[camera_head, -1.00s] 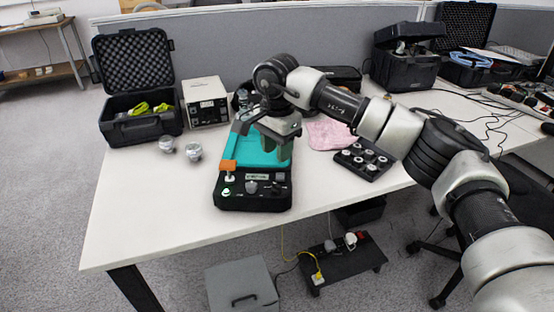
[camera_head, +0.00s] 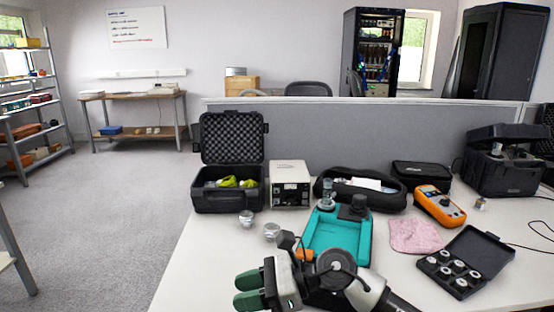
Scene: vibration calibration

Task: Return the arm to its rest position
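My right arm comes in from the bottom, right of centre, and is folded low in front of the table. Its gripper (camera_head: 248,290) points left at the lower middle, with two green fingers close together. Nothing shows between them, but the angle does not show whether they are apart. The device with the teal top (camera_head: 338,236) stands on the table just behind the arm. My wrist hides its front part, with an orange piece showing beside the wrist. My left gripper is not in view.
On the white table (camera_head: 205,250) are two metal sensors (camera_head: 271,231), an open black case (camera_head: 228,197), a white box (camera_head: 290,184), an orange meter (camera_head: 439,205), a pink cloth (camera_head: 415,236) and an open case of round pieces (camera_head: 488,252). A grey partition (camera_head: 330,133) stands behind.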

